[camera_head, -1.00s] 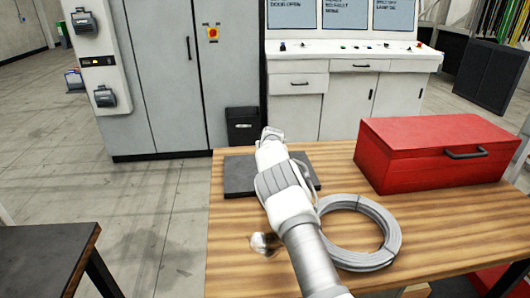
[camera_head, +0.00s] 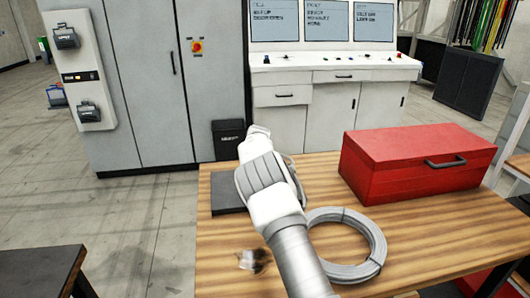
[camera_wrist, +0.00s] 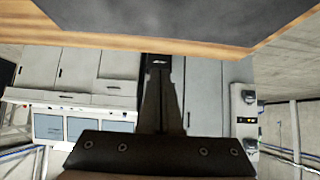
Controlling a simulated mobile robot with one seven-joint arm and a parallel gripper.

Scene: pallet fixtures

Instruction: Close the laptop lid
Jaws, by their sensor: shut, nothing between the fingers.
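A dark grey flat slab, which looks like the laptop (camera_head: 228,201), lies on the wooden table left of the coil. No upright lid shows, and my arm covers its right part. In the wrist view, a dark grey surface (camera_wrist: 165,12) fills the top of the picture above the table's wooden edge; it seems to be the same slab. My gripper (camera_wrist: 161,86) is shut and empty in the wrist view, apart from that surface. In the head view the fingers are hidden behind my wrist, near the slab's far side.
A red toolbox (camera_head: 410,165) stands at the table's right, and a grey cable coil (camera_head: 376,248) lies in front of it. A small blurred shiny thing (camera_head: 253,260) is near the front left of the wooden table (camera_head: 222,245). A black bin (camera_head: 228,138) stands beyond the far edge.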

